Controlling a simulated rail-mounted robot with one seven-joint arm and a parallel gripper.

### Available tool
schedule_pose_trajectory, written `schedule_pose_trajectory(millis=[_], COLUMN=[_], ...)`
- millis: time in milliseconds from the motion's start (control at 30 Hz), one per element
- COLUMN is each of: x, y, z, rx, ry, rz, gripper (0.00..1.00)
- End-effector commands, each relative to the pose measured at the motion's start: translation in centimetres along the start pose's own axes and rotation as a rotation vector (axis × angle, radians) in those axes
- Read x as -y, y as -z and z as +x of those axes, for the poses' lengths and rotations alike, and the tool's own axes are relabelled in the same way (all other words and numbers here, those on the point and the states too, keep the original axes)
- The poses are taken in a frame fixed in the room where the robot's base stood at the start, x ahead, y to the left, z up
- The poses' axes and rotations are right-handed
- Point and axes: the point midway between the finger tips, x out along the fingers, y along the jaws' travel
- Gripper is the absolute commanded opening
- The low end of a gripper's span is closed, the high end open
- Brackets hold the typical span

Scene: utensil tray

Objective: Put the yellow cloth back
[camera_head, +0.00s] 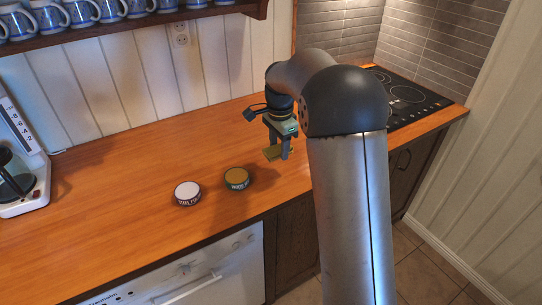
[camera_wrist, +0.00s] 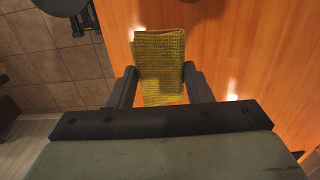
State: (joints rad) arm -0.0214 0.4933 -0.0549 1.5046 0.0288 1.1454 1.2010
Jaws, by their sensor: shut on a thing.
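The yellow cloth (camera_wrist: 160,62) is a folded, woven, olive-yellow piece held between the two dark fingers of my gripper (camera_wrist: 160,82) in the wrist view. In the head view the cloth (camera_head: 272,153) shows small at the fingertips of my gripper (camera_head: 279,150), over the wooden counter. The gripper is shut on it. The gap between the cloth and the counter is hard to judge.
Two round tins stand on the counter (camera_head: 120,190): a white-topped one (camera_head: 188,193) and a brown-topped one (camera_head: 236,178). A coffee maker (camera_head: 20,175) is at far left, a black hob (camera_head: 405,95) at back right. Mugs (camera_head: 80,12) line a shelf above. The counter's middle left is clear.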

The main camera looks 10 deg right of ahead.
Motion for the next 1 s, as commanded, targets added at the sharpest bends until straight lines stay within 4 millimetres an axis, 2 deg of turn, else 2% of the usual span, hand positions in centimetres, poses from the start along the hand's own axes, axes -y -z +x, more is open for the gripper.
schedule_pose_trajectory(millis=[33, 100, 300, 533, 733, 1000], x=[1.1, 2.1, 4.4, 5.4, 5.4, 5.4], y=[0.3, 0.5, 0.9, 1.2, 1.2, 1.2], z=[0.6, 2.2, 4.9, 6.3, 9.0, 9.3], rx=[0.001, 0.002, 0.001, 0.001, 0.001, 0.0], ry=[-0.004, -0.005, -0.001, 0.0, -0.001, 0.001], rz=[0.0, -0.001, -0.001, 0.0, 0.0, -0.001], gripper=[0.24, 0.24, 0.24, 0.24, 0.24, 0.24])
